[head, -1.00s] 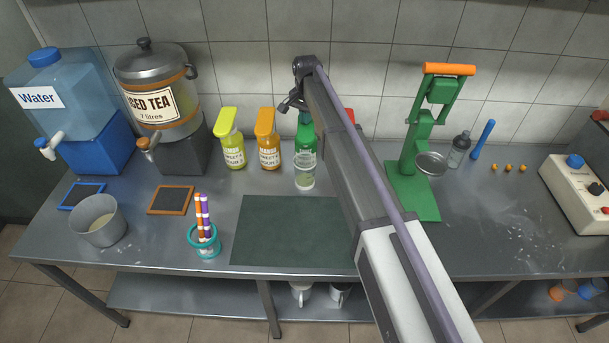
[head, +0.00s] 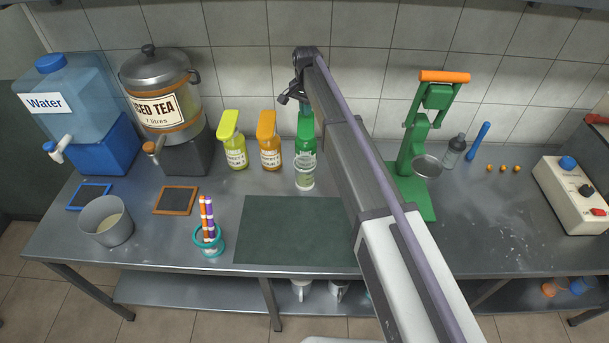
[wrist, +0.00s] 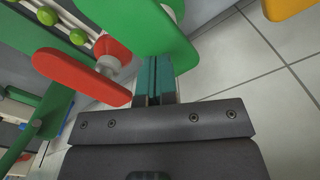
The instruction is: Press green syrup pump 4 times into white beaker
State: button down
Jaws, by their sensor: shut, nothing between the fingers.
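The green syrup pump bottle (head: 306,150) stands at the back of the counter, right of the orange one. Its green pump head (wrist: 135,25) fills the top of the wrist view. The small pale, see-through beaker (head: 304,179) stands upright directly in front of the green bottle; its contents are hard to make out. My gripper (wrist: 154,82) is shut and empty, its teal fingertips at the edge of the green pump head. I cannot tell whether they touch it. In the head view my wrist is above the green bottle and the fingertips are not clear.
Yellow (head: 232,145) and orange (head: 269,145) pump bottles stand to the left. A red pump head (wrist: 80,75) is close by in the wrist view. A green press (head: 410,170) stands at right. The dark mat (head: 290,230) in front is clear.

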aim_at(306, 119)
jog(key=shift+f, duration=0.15)
jog(key=shift+f+b, duration=2.5)
jog(key=shift+b, duration=0.15)
jog(key=shift+r, duration=0.15)
notch_tip(306, 119, up, 5)
jog(key=p, duration=0.5)
notch_tip(306, 119, up, 6)
jog(key=p, duration=0.6)
